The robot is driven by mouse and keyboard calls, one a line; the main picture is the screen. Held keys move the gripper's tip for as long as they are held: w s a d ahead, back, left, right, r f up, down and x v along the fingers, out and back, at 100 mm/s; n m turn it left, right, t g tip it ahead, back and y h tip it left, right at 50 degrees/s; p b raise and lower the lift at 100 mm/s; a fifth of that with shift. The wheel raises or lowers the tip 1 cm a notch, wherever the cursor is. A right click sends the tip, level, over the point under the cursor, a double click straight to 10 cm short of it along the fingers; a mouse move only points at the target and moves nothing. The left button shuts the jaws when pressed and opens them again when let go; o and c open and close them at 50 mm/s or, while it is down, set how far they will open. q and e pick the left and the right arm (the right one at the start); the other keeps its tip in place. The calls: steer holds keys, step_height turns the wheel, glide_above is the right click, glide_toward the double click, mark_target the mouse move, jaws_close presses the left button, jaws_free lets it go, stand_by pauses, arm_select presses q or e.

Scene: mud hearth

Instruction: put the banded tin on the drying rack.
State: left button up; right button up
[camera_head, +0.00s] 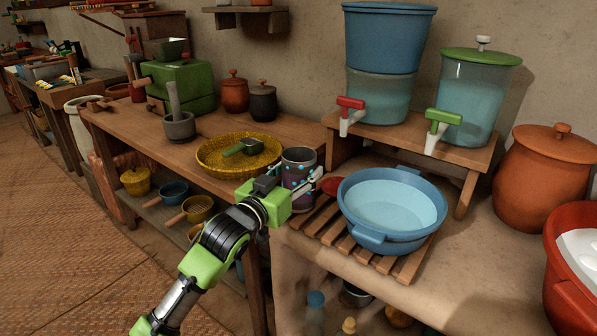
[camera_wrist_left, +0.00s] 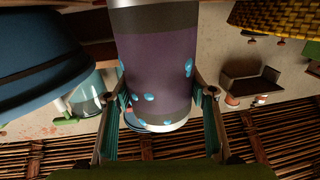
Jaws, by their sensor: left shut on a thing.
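The banded tin (camera_head: 298,164) is a dark purple-grey cylinder with dark bands and light blue dots. My left gripper (camera_head: 297,186) is shut on it, with the fingers on either side. The tin is upright, by the back left end of the drying rack (camera_head: 318,222); I cannot tell whether its base touches anything. In the left wrist view the tin (camera_wrist_left: 158,65) fills the middle between the two fingers (camera_wrist_left: 160,105). The drying rack is a slatted wooden board on the counter, and a blue basin covers much of it. My right gripper is not in view.
The blue basin (camera_head: 370,226) with water stands right of the tin, and a small red object (camera_head: 333,186) lies between them. A yellow woven tray (camera_head: 212,162) is close on the left. Two water dispensers stand on a wooden stand (camera_head: 467,160) behind. The rack's front-left slats are bare.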

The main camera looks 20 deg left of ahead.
arm_select(q)
steer(key=shift+f, duration=0.15)
steer(key=o, duration=1.1)
steer(key=shift+r, duration=0.25)
steer(key=p+v, duration=0.1)
steer(key=v, duration=1)
steer(key=s+f+n+g+y, duration=0.1)
steer(key=s+f+g, duration=0.25)
steer(key=f, duration=0.75)
steer(key=s+f+g+y, duration=0.25)
steer(key=s+f, duration=0.25)
steer(key=f, duration=0.6)
steer(key=s+f+g, duration=0.2)
steer(key=s+f, duration=0.3)
steer(key=s, duration=0.2)
steer(key=s+d+f+g, duration=0.1)
steer(key=s+f+g, duration=0.2)
steer(key=s+f, duration=0.3)
steer(key=s+d+f+g, duration=0.1)
steer(key=s+f+g, duration=0.2)
steer(key=s+f, duration=0.3)
steer(key=shift+s+m, duration=0.3)
steer(key=shift+s, duration=0.5)
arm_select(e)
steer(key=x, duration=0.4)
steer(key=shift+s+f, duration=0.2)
